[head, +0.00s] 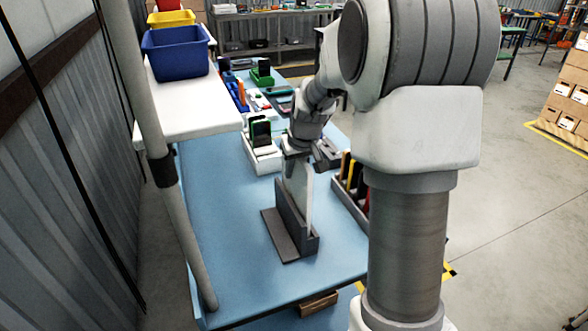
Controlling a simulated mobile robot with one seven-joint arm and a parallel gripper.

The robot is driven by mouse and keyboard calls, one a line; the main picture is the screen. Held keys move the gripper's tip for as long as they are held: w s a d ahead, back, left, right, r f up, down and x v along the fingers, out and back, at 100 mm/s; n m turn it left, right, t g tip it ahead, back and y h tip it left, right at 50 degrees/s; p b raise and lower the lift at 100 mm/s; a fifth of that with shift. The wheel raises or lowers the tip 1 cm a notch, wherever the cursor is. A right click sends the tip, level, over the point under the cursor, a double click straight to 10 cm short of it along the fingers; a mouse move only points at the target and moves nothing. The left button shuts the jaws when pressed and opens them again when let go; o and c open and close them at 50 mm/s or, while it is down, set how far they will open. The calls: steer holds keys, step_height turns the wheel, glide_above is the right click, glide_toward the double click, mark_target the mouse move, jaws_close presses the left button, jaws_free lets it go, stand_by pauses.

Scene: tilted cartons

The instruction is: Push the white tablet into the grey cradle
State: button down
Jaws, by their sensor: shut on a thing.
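The white tablet (298,184) stands upright on its edge at the grey cradle (292,228) on the blue bench. Its lower part is hidden behind the cradle's near wall, so I cannot tell how deep it sits. My gripper (297,160) is above the cradle and shut on the top of the tablet. The fingertips are small in this view and partly hidden by my own wrist.
A white holder (262,161) with dark, green-edged devices stands behind the cradle. A grey rack (349,203) with several upright coloured items is close on the right. Blue bench surface (225,235) is bare to the left. A blue bin (176,52) stands on a white shelf (185,108).

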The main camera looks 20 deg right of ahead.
steer(key=shift+f+b, duration=0.35)
steer(key=shift+f, duration=0.05)
stand_by(0.5)
steer(key=shift+c, duration=1.7)
jaws_free()
steer(key=shift+r, duration=0.1)
steer(key=shift+r+p, duration=2.3)
steer(key=shift+r, duration=1.2)
steer(key=shift+s+f, duration=0.1)
steer(key=shift+s, duration=0.05)
